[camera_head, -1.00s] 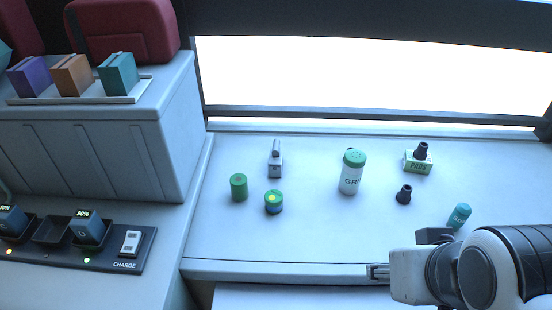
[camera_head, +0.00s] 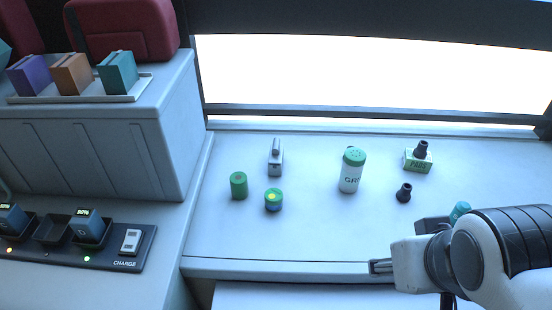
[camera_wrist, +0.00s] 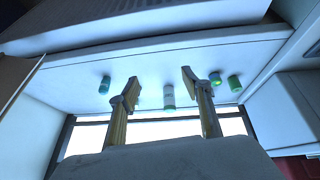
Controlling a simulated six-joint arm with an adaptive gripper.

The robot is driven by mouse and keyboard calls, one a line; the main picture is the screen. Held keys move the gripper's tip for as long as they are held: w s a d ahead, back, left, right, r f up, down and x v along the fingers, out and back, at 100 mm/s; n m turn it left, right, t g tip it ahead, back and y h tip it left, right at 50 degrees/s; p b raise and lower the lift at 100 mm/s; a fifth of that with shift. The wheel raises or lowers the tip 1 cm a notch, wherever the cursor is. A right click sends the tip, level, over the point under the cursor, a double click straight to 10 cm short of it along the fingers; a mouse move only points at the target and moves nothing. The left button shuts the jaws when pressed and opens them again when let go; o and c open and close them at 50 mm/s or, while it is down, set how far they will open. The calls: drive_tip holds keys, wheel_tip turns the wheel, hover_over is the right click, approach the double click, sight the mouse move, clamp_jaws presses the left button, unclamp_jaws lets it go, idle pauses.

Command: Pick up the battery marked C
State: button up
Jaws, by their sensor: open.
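The other battery (camera_head: 10,218) is at the left edge, partly cut off. An empty slot (camera_head: 52,230) lies between them. My gripper (camera_head: 380,267) is at the lower right of the head view, far from the charger. In the wrist view my gripper (camera_wrist: 161,82) has its fingers spread with nothing between them. No battery is identifiable there.
The bench holds a green-capped shaker (camera_head: 350,172), a green cylinder (camera_head: 239,186), a round tin (camera_head: 273,200), a grey device (camera_head: 276,160), a yellow-green box (camera_head: 418,160), a black knob (camera_head: 404,193) and a teal cylinder (camera_head: 459,211). A raised grey cabinet (camera_head: 150,150) stands behind the charger.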

drive_tip(key=w+d+r+n+h, duration=0.1)
drive_tip(key=w+d+n+h, duration=0.2)
drive_tip(key=w+n, duration=0.5)
drive_tip(key=w+d+n+h, duration=0.3)
drive_tip(key=w+d, duration=0.1)
drive_tip(key=w, duration=0.7)
drive_tip(key=n+t+y, duration=0.5)
drive_tip(key=n+t, duration=0.3)
drive_tip(key=n, duration=1.3)
hover_over(277, 154)
drive_tip(key=s+d, duration=0.1)
drive_tip(key=s, duration=0.2)
drive_tip(key=f, duration=1.4)
drive_tip(key=shift+w+d+f, duration=0.15)
drive_tip(key=shift+w+f, duration=0.05)
drive_tip(key=shift+f, duration=0.2)
drive_tip(key=shift+w+a+f+n+y, duration=0.15)
drive_tip(key=shift+a+f+n, duration=0.15)
drive_tip(key=shift+f+n, duration=0.25)
drive_tip(key=shift+w+a+f+n+y, duration=0.1)
drive_tip(key=shift+a+f+n, duration=0.2)
drive_tip(key=shift+f, duration=0.45)
drive_tip(key=shift+w+a+f+n+y, duration=0.15)
drive_tip(key=shift+a+f+n, duration=0.1)
drive_tip(key=shift+f+n, duration=0.3)
drive_tip(key=shift+x, duration=1.35)
drive_tip(key=shift+f, duration=0.1)
